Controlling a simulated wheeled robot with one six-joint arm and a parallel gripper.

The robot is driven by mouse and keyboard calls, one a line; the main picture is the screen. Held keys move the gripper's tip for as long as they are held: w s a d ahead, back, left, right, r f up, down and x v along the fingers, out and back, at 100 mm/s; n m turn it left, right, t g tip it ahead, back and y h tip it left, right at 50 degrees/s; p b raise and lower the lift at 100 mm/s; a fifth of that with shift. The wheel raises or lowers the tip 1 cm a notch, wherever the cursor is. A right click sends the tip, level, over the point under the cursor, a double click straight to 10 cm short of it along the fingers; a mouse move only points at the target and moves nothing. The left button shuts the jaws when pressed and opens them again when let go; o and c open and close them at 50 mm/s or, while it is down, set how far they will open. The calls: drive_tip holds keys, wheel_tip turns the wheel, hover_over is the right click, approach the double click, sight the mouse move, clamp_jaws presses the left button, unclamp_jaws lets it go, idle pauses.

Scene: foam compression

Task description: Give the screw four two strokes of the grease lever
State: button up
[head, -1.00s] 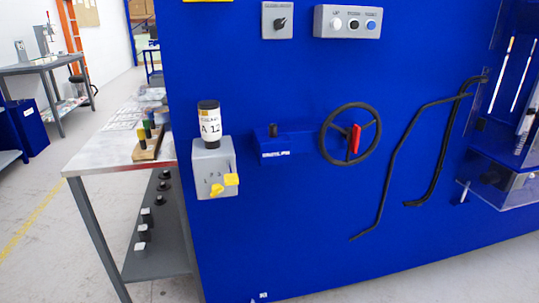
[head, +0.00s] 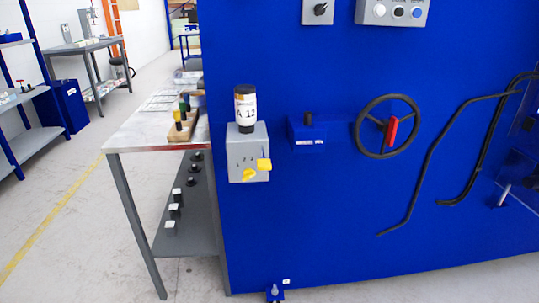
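A grey grease unit (head: 248,155) is mounted on the blue machine panel, left of centre. A black cartridge with a white label reading "A 12" (head: 245,108) stands upright on top of it. On its front are a yellow selector knob (head: 249,175) beside small numerals and a yellow lever end (head: 264,165) at the right edge. The numeral the knob points to is too small to tell. No part marked as screw four can be made out. My gripper is not in view.
A black handwheel with a red handle (head: 392,131) and a small blue box (head: 307,133) are right of the unit. Bent black bars (head: 435,155) are farther right. A metal-topped table (head: 150,133) stands left of the panel. Floor (head: 80,235) at the left is clear.

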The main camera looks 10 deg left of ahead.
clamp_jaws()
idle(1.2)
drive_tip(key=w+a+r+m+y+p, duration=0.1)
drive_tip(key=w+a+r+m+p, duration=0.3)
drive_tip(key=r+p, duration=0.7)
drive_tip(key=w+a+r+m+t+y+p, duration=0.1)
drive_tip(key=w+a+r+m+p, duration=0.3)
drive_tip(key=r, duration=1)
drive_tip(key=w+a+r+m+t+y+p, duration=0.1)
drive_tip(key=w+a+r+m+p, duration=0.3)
drive_tip(key=p, duration=1.4)
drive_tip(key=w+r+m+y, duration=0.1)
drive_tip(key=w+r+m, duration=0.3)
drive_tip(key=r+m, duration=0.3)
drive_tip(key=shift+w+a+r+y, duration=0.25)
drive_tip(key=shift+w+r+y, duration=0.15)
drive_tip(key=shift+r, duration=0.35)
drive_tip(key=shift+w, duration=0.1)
